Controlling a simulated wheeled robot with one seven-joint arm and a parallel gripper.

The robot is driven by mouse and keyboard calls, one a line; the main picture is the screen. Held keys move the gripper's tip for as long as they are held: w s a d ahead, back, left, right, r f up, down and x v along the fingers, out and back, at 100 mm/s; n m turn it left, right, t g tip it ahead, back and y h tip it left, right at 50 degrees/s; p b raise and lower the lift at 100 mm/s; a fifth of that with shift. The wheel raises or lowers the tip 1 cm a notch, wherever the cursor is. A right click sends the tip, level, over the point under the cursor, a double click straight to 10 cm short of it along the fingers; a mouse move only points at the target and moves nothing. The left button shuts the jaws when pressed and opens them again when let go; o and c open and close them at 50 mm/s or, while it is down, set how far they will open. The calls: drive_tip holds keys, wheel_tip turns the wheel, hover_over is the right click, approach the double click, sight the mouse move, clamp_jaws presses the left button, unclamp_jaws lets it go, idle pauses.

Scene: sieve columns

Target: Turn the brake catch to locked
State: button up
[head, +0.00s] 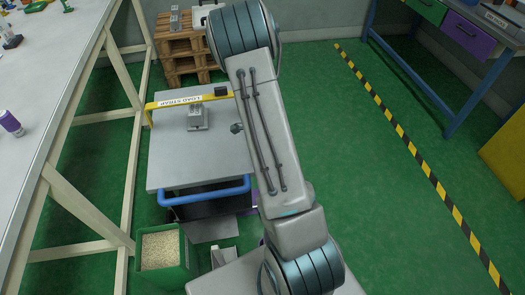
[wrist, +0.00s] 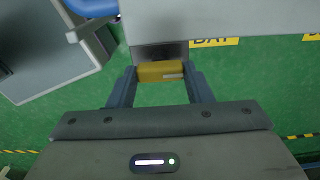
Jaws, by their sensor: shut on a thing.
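A yellow block-shaped piece (wrist: 160,71), which looks like the brake catch, sits between the fingertips of my gripper (wrist: 161,76) in the wrist view. The fingers are shut on its two ends. A dark grey mount shows just behind it, against a light grey panel. The piece lies crosswise, roughly level in the picture. No lock marking can be read, so its setting cannot be told. In the head view my arm crosses the middle, and neither my gripper nor the catch can be made out. The grey cart (head: 176,158) with a blue handle (head: 205,192) stands left of my arm.
A green bin of grains (head: 183,262) stands in front. A workbench (head: 70,45) is left, wooden pallets (head: 182,55) behind.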

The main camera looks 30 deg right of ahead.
drive_tip(key=shift+w, duration=0.1)
drive_tip(key=o, duration=1)
wheel_tip(320, 180, up, 14)
drive_tip(key=p, duration=0.3)
drive_tip(key=s+a+r+n+t+p, duration=0.1)
drive_tip(key=s+a+r+n+p, duration=0.25)
drive_tip(key=r, duration=0.35)
drive_tip(key=s+a+r+n+y+p, duration=0.1)
drive_tip(key=s+a+r+n+p, duration=0.2)
drive_tip(key=r, duration=0.4)
drive_tip(key=s+a+r+n+t+p, duration=0.1)
drive_tip(key=a+r+n+p, duration=0.1)
drive_tip(key=a+r+n, duration=0.35)
drive_tip(key=s+r+n+p, duration=0.2)
drive_tip(key=s+r+n, duration=0.1)
drive_tip(key=r, duration=0.1)
drive_tip(key=s+a+r+n+p, duration=0.1)
drive_tip(key=s+r+n+p, duration=0.1)
drive_tip(key=s+r+n, duration=0.1)
drive_tip(key=s+a+r+n+h+p, duration=0.1)
drive_tip(key=s+r+n, duration=0.2)
drive_tip(key=s+r, duration=0.2)
drive_tip(key=shift+a+r+t+p, duration=0.25)
drive_tip(key=shift+r+t+p, duration=0.15)
